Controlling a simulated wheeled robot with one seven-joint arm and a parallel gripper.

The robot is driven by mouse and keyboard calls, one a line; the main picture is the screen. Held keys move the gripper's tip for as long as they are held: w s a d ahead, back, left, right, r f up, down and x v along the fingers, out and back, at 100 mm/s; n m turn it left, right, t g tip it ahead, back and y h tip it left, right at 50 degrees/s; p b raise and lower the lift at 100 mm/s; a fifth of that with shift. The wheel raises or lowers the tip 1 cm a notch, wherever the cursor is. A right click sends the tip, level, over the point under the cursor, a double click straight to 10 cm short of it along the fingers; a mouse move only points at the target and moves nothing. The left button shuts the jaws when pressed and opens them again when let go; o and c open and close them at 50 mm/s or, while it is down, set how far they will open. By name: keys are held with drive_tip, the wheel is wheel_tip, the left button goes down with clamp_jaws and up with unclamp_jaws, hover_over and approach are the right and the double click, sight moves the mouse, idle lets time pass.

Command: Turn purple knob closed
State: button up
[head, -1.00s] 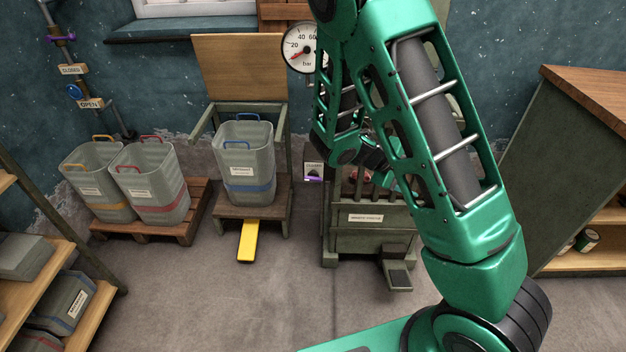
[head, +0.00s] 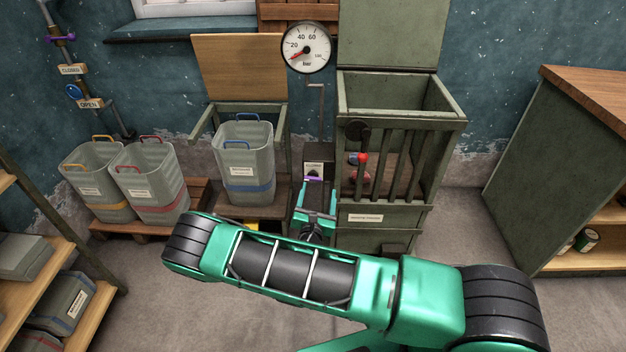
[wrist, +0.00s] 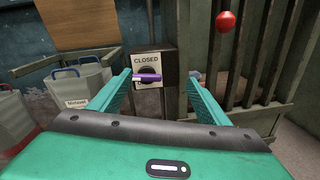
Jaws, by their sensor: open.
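The purple knob (head: 313,179) is a horizontal bar on a dark round hub, on a small plate beside the green slatted cabinet. In the wrist view the purple knob (wrist: 147,77) lies below a "CLOSED" label (wrist: 146,60). My gripper (head: 316,187) is open and in front of the knob. In the wrist view my gripper's fingers (wrist: 160,76) stand either side of the knob, its bar closer to the left finger. I cannot tell whether that finger touches it. Another purple handle (head: 62,38) is on the wall pipe at far left.
The slatted green cabinet (head: 400,220) with a red ball-ended lever (head: 362,158) stands close right of my gripper. A blue-striped bin (head: 245,160) stands left. A pressure gauge (head: 306,47) hangs above. A blue valve (head: 75,91) is at the left wall.

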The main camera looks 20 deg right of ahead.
sight(313, 179)
drive_tip(key=w, duration=0.3)
drive_tip(key=w+f+n+y, duration=0.1)
drive_tip(key=w, duration=0.2)
drive_tip(key=w+d+n, duration=0.1)
drive_tip(key=w, duration=0.3)
drive_tip(key=shift+f+t, duration=0.3)
drive_tip(key=shift+f, duration=0.05)
drive_tip(key=c, duration=1.1)
